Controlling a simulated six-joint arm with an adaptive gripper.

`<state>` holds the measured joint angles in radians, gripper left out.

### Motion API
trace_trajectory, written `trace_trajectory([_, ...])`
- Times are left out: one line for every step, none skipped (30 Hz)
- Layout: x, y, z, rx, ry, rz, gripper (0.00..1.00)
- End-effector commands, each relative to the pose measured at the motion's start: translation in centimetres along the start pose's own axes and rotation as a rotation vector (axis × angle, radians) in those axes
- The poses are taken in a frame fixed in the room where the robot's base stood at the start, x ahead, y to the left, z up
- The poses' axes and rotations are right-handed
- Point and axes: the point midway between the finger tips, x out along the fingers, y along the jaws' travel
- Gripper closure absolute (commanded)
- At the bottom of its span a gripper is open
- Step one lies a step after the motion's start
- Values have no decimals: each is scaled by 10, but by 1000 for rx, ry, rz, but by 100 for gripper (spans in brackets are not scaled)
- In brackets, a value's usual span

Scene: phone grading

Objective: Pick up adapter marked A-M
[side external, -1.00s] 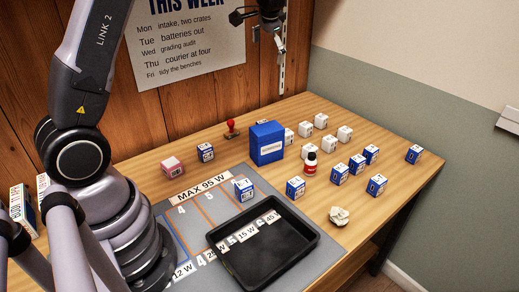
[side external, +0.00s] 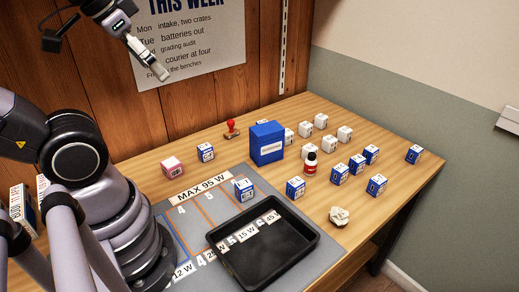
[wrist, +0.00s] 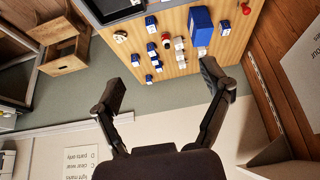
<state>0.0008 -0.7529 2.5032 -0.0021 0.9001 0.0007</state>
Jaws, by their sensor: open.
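Several small blue-and-white adapters stand on the bench in the side external view: one on the grey mat (side external: 243,189), one behind the mat (side external: 205,151), one right of it (side external: 295,187), others farther right (side external: 376,185). Several white adapters (side external: 344,134) and one pink adapter (side external: 172,166) stand there too. Their markings are too small to read, so I cannot tell which is A-M. My gripper (side external: 155,68) is open and empty, high in front of the wall poster, well away from the adapters. In the wrist view my gripper (wrist: 163,86) has its fingers wide apart, with the bench beyond.
A black tray (side external: 225,262) lies on the marked grey mat (side external: 165,212). The bench's right front corner is clear.

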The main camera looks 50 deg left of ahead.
Motion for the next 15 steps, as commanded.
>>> trace_trajectory([0, 0, 0, 0, 0, 0, 30])
trace_trajectory([0, 0, 0, 0, 0, 0, 30])
trace_trajectory([0, 0, 0, 0, 0, -1, 30])
trace_trajectory([0, 0, 0, 0, 0, -1, 30])
trace_trajectory([0, 0, -1, 0, 0, -1, 30])
trace_trajectory([0, 0, -1, 0, 0, -1, 30])
trace_trajectory([0, 0, -1, 0, 0, -1, 30])
trace_trajectory([0, 0, -1, 0, 0, -1, 30])
trace_trajectory([0, 0, -1, 0, 0, -2, 30])
trace_trajectory([0, -1, -2, -1, 0, -4, 30])
trace_trajectory([1, -2, -5, -2, 0, -8, 30])
trace_trajectory([4, -4, -10, -4, 1, -16, 30])
trace_trajectory([6, -7, -16, -5, 3, -26, 30])
trace_trajectory([10, -10, -24, -7, 5, -37, 30])
trace_trajectory([16, -15, -36, -9, 9, -55, 30])
